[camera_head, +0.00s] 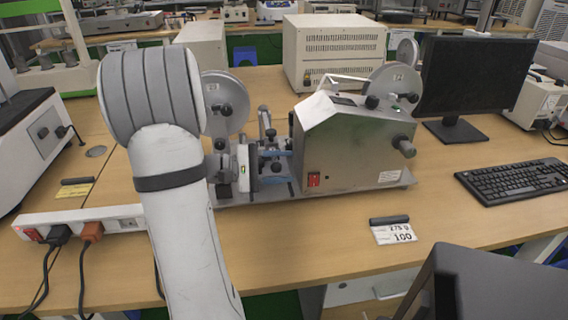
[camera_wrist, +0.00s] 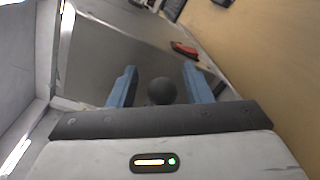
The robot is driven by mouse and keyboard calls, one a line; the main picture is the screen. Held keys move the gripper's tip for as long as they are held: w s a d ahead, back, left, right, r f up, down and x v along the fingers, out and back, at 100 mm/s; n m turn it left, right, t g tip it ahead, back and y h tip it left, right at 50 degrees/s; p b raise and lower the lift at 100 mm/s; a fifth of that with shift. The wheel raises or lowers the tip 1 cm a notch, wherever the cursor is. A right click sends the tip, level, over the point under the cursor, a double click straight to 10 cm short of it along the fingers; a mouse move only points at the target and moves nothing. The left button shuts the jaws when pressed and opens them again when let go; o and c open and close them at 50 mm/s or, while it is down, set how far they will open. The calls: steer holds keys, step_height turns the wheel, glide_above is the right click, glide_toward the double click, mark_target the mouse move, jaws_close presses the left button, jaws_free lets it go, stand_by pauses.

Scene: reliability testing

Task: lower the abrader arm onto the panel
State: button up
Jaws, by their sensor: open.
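The abrader (camera_head: 345,150) is a grey metal machine on a flat base plate, in the middle of the bench. Round discs stand upright at its upper left (camera_head: 222,103) and upper right (camera_head: 393,84), with dark knobs near them. My gripper (camera_head: 283,168) is at the machine's left side. In the wrist view its two blue fingers (camera_wrist: 160,84) are apart, with a dark ball knob (camera_wrist: 161,91) showing between them; contact is not visible. The grey body (camera_wrist: 120,52) and red switch (camera_wrist: 184,48) lie beyond. I cannot make out the panel; my arm and gripper hide part of the machine's left side.
A monitor (camera_head: 470,85) and keyboard (camera_head: 513,179) stand to the right. A power strip (camera_head: 115,219) with cables lies at the left. A vented cream box (camera_head: 334,50) stands behind. A label card (camera_head: 394,234) lies in front, where the bench is mostly clear.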

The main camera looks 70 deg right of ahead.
steer(key=v, duration=0.7)
steer(key=shift+w+a+p, duration=0.1)
steer(key=shift+w+p, duration=0.1)
steer(key=shift+p, duration=0.2)
steer(key=w+a+r+n+t+y+p, duration=0.2)
steer(key=a+r+t+p, duration=0.3)
steer(key=a, duration=0.8)
steer(key=w+a+r+n+t+y+p, duration=0.2)
steer(key=w+a+r+t+y+p, duration=0.1)
steer(key=a, duration=1)
steer(key=w+a+r+n+t+y+p, duration=0.2)
steer(key=a+r+t+p, duration=0.5)
steer(key=a, duration=0.6)
steer(key=w+t+y+p, duration=0.1)
steer(key=w+t+p, duration=0.1)
steer(key=shift+w+t, duration=0.3)
steer(key=shift+t, duration=0.1)
steer(key=shift+r, duration=0.15)
steer(key=shift+c, duration=1)
